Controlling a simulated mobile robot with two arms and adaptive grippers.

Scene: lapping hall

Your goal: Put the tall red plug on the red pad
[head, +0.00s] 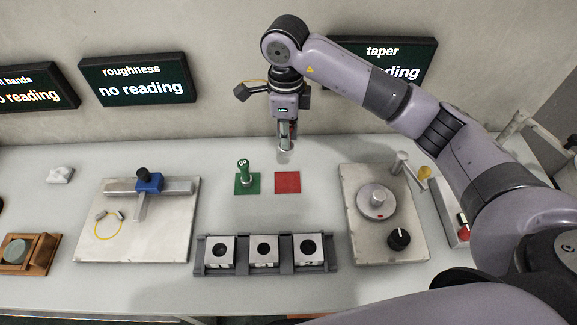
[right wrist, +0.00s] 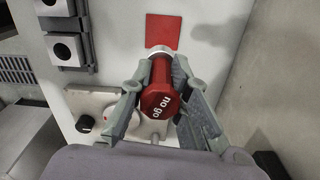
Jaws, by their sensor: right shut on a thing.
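My right gripper (head: 286,141) is shut on the tall red plug, which hangs upright with its silver end (head: 284,157) down. In the right wrist view the plug's red head (right wrist: 161,101) reads "no go" and sits between the fingers of the gripper (right wrist: 155,75). The red pad (head: 288,183) lies bare on the table, below and slightly in front of the plug in the head view. The pad also shows in the right wrist view (right wrist: 162,31), beyond the plug. The plug is apart from the pad. My left gripper is out of view.
A green "go" plug (head: 243,170) stands on a green pad (head: 240,188) just left of the red pad. In front is a dark rack (head: 331,253) with bored blocks. A plate with a dial (head: 349,215) is at right, a plate with a blue slider (head: 168,248) at left.

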